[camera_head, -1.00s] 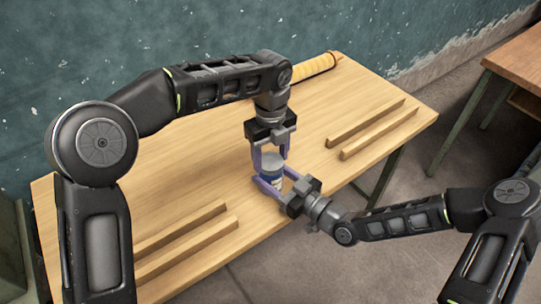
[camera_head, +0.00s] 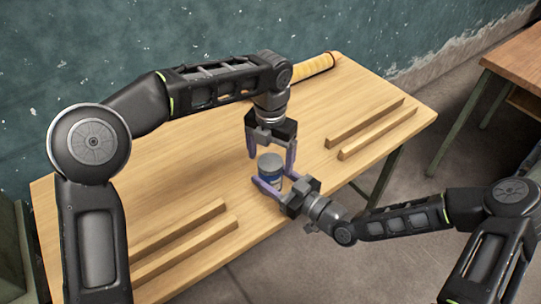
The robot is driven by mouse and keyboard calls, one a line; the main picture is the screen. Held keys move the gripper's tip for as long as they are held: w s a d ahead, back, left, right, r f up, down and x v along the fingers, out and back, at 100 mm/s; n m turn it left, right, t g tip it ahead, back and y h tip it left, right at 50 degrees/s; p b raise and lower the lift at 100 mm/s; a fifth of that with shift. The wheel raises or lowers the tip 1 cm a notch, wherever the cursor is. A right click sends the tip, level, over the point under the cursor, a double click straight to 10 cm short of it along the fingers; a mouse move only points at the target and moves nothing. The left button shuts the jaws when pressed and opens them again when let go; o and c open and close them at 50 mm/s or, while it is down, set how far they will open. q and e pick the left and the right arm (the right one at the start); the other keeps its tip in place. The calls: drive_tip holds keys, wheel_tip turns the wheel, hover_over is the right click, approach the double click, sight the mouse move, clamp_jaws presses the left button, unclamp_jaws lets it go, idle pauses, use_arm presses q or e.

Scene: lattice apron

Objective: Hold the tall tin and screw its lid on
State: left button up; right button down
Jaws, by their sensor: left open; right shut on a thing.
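The tall tin (camera_head: 271,175) stands upright on the wooden table, with a blue and white side. A grey lid (camera_head: 270,160) sits on top of it; I cannot tell how tightly it is seated. My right gripper (camera_head: 272,186) comes in from the lower right and is shut on the tin's body, one finger on each side. My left gripper (camera_head: 271,150) points down from above. Its fingers are spread and it is open, just above the lid. Part of the tin is hidden by the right fingers.
Two wooden rails (camera_head: 372,128) lie at the table's right and two more (camera_head: 185,242) at the front left. A yellow roll-like object (camera_head: 313,66) lies at the back edge. The table (camera_head: 165,180) is clear left of the tin. A second table (camera_head: 522,60) stands far right.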

use_arm(q)
drive_tip(key=shift+n, duration=0.3)
